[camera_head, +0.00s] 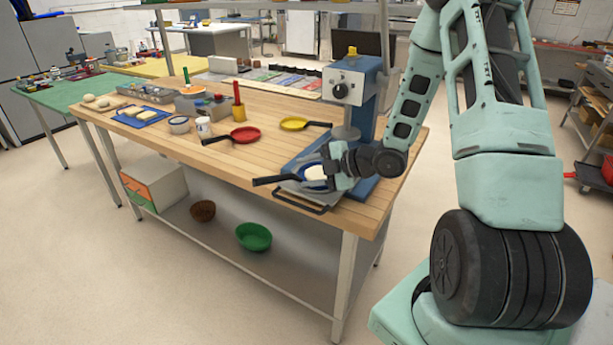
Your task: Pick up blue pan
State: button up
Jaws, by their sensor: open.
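The blue pan (306,186) rests on the grey base plate (325,199) of the blue press, near the front right of the wooden table. A pale round piece (317,173) lies in it, and its dark handle (271,181) points left. My gripper (326,164) is open at the right of the pan, its fingers at or just above the pan's right side. It hides part of the rim, and I cannot tell whether the fingers touch it.
The blue press (357,85) rises just behind my gripper. A red pan (245,134) and a yellow pan (293,123) lie behind and left. A red-and-yellow upright mill (239,106) stands beside the red pan. Bare tabletop (200,155) lies left of the blue pan's handle.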

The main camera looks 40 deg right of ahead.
aim_at(293, 176)
jog(key=shift+p+x, duration=0.9)
jog(key=shift+x, duration=2.2)
jog(key=shift+s+a+f, duration=0.15)
jog(key=shift+f, duration=0.05)
grip_shut()
